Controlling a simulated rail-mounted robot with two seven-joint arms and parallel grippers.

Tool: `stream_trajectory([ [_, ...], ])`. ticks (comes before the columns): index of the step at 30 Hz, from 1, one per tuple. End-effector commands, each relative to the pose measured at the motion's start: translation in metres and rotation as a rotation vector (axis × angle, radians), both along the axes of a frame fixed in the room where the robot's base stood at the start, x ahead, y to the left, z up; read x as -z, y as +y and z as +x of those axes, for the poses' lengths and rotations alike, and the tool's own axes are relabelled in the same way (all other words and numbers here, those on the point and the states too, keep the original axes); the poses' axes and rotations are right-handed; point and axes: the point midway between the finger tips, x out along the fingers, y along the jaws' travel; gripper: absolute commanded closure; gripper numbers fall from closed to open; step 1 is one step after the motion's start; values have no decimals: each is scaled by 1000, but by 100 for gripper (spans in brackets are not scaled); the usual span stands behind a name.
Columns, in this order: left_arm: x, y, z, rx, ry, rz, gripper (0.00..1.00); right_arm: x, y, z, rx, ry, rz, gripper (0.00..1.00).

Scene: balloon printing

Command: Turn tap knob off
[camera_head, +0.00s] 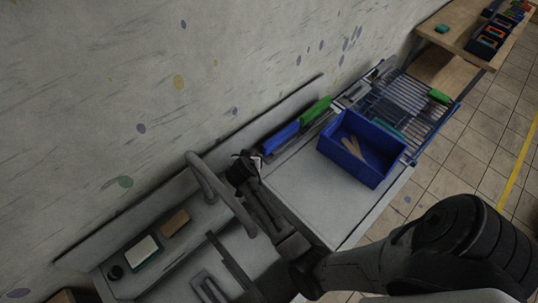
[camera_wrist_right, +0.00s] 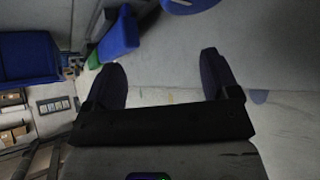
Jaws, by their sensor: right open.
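The grey curved tap (camera_head: 222,190) rises over the sink counter in the head view. My left gripper is not in view.
A blue bin (camera_head: 351,166) holding light sticks stands on the white counter (camera_head: 316,192). Blue (camera_head: 281,140) and green (camera_head: 316,109) items lie along the wall. The paint-spotted wall (camera_head: 130,90) is close behind the tap. A rack (camera_head: 410,100) stands farther right.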

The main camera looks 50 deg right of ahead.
Motion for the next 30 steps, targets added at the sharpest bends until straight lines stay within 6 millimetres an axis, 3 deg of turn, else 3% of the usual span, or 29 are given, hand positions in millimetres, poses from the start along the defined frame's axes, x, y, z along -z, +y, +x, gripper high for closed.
stream_trajectory([
  [6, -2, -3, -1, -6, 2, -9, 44, -24, -18, -35, 1, -3, 0, 19],
  [12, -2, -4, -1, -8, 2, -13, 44, -39, -30, -57, 1, -1, 0, 19],
  [19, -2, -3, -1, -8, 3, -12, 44, -47, -36, -70, -1, 0, 0, 19],
  [30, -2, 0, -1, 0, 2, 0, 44, -49, -37, -72, -1, 0, 0, 19],
])
